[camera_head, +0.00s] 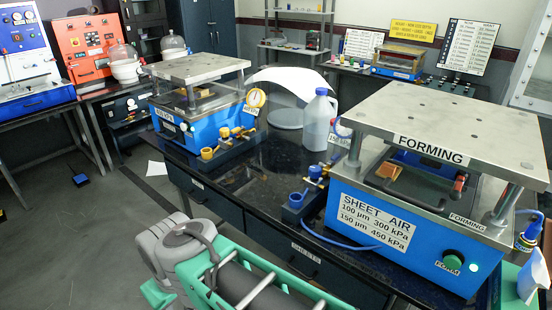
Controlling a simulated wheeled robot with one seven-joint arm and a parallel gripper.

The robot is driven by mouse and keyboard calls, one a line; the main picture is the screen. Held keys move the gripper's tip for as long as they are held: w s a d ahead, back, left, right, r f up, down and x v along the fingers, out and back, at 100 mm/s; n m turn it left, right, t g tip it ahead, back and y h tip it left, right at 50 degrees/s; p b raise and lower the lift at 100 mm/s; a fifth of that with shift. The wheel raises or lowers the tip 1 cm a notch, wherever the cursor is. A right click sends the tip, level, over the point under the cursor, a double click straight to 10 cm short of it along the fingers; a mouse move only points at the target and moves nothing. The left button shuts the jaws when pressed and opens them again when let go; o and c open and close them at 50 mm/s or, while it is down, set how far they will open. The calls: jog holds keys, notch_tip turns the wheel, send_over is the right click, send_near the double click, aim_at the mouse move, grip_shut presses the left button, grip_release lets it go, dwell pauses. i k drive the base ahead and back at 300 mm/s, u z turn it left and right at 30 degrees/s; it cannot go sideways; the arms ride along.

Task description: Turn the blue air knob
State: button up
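The blue and steel forming press (400,225) stands on the right of the black bench. At its left a small brass air fitting (316,172) carries a small blue knob-like part, above a blue block (297,203) with a blue hose. At the press's right edge is another blue round piece (527,238) with a yellow band; I cannot tell which is the air knob. Its front has a green FORM button (453,259) and a label reading 100 µm 300 kPa, 150 µm 450 kPa. Part of my grey and green arm shows at the bottom; my gripper's fingers are not visible.
A pale bottle (319,120) stands between the presses. Black bench top (255,175) is clear in the middle.

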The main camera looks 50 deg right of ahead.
aim_at(315, 171)
jog(key=i, duration=1.1)
jog(key=z, duration=0.3)
